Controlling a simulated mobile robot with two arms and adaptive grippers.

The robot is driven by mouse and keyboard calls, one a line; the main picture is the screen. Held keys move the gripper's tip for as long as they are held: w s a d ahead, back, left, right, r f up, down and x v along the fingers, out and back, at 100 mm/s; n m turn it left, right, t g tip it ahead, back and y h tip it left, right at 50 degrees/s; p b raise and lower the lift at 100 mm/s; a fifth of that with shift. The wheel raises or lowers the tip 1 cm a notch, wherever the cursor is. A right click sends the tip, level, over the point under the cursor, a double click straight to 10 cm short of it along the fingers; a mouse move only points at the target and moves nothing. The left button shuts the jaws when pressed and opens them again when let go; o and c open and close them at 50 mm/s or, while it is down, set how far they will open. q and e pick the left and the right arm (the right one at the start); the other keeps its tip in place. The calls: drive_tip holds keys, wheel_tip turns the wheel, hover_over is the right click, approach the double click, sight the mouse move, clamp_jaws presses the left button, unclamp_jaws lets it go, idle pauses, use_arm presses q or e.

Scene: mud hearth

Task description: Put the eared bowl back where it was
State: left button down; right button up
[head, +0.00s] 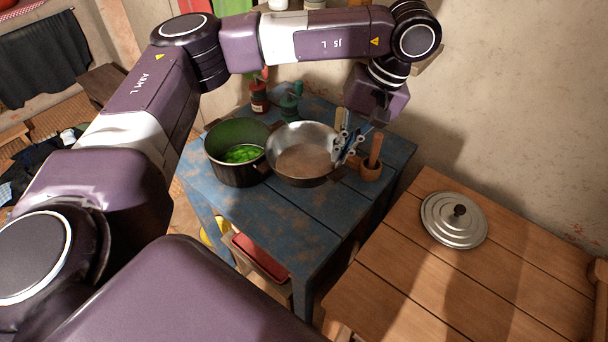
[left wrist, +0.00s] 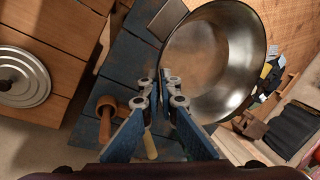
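The eared bowl (head: 302,150), a wide shiny metal pan, is over the blue table, right beside the dark pot. It fills the upper right of the left wrist view (left wrist: 215,60). My left gripper (head: 347,148) is at the bowl's right edge, reaching down from above. In the left wrist view its fingertips (left wrist: 171,82) are close together at the bowl's rim and look shut on it. The fingers hide the gripped part. The bowl looks nearly level; I cannot tell whether its base touches the table. My right gripper is not in view.
A dark pot (head: 233,172) with green contents is left of the bowl. A wooden mortar with pestle (head: 371,169) stands close right of my gripper. A red jar (head: 259,98) and green vessel (head: 290,106) stand behind. The blue table's front (head: 285,225) is clear. A lid (head: 454,220) lies on the wooden table.

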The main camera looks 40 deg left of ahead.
use_arm(q)
drive_tip(key=shift+w+a+n, duration=0.5)
drive_tip(key=shift+w+n, duration=0.1)
drive_tip(key=shift+n, duration=0.1)
drive_tip(key=shift+f+g, duration=0.3)
drive_tip(key=shift+f, duration=0.1)
drive_tip(key=f, duration=1.4)
drive_tip(key=shift+w+a+f+p, duration=0.1)
drive_tip(key=shift+a+f+p, duration=0.1)
drive_tip(key=shift+f+p, duration=0.1)
wheel_tip(320, 180, down, 4)
drive_tip(key=shift+r+p, duration=0.15)
drive_tip(key=shift+p, duration=0.3)
drive_tip(key=shift+f, duration=0.3)
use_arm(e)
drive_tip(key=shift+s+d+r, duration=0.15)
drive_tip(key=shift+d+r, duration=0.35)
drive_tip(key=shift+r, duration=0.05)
use_arm(q)
drive_tip(key=shift+f, duration=0.1)
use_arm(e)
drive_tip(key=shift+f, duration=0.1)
